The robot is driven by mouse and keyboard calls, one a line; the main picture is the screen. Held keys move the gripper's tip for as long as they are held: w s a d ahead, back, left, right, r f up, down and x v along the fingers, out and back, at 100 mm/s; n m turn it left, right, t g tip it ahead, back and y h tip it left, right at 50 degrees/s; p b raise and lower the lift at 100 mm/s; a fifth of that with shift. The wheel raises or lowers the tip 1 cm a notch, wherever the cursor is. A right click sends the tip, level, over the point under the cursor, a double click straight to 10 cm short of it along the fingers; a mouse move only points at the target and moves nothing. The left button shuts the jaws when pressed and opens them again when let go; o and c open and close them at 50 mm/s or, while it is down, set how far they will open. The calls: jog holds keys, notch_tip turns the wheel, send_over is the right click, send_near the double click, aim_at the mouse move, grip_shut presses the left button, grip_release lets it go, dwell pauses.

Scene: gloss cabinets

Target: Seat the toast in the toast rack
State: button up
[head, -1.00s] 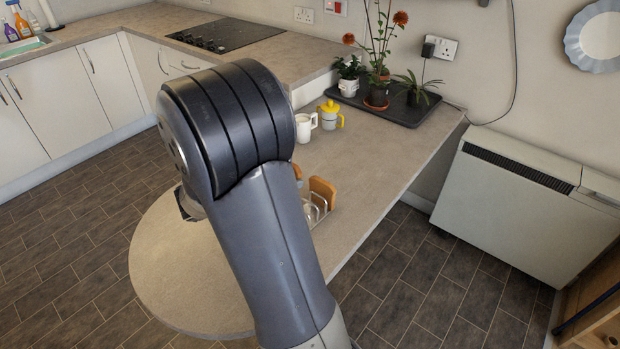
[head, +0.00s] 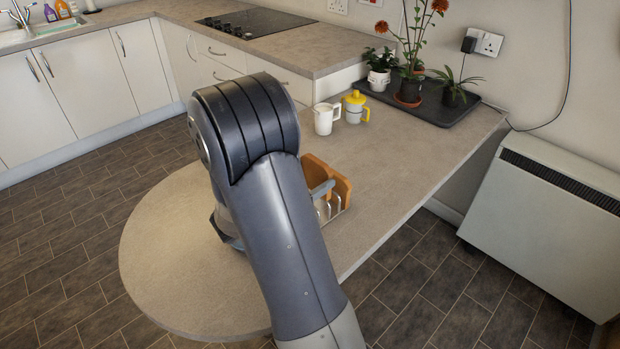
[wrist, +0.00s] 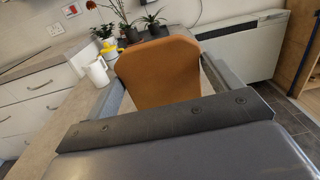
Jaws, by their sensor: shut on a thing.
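The toast (wrist: 160,72) is an orange-brown slice. In the wrist view it stands upright between the two fingers of my gripper (wrist: 165,88), which is shut on its side edges. In the head view, toast (head: 341,184) shows just right of my arm, with a grey finger across it. The toast rack (head: 337,211), with pale wire loops, is on the table directly below. My arm hides much of the rack and the gripper there. I cannot tell whether the toast's lower edge is between the loops.
The rack is close to the right edge of the rounded table (head: 170,240). Potted plants sit on a dark tray (head: 447,112). A heater (head: 545,215) stands right. The table's left part is clear.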

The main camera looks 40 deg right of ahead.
jog(key=shift+f+b, duration=2.25)
jog(key=shift+f, duration=0.65)
jog(key=shift+f+b, duration=1)
jog(key=shift+f, duration=0.55)
jog(key=o, duration=0.9)
jog(key=shift+c, duration=0.2)
notch_tip(320, 180, up, 10)
jog(key=shift+r+p, duration=0.1)
jog(key=shift+p, duration=1)
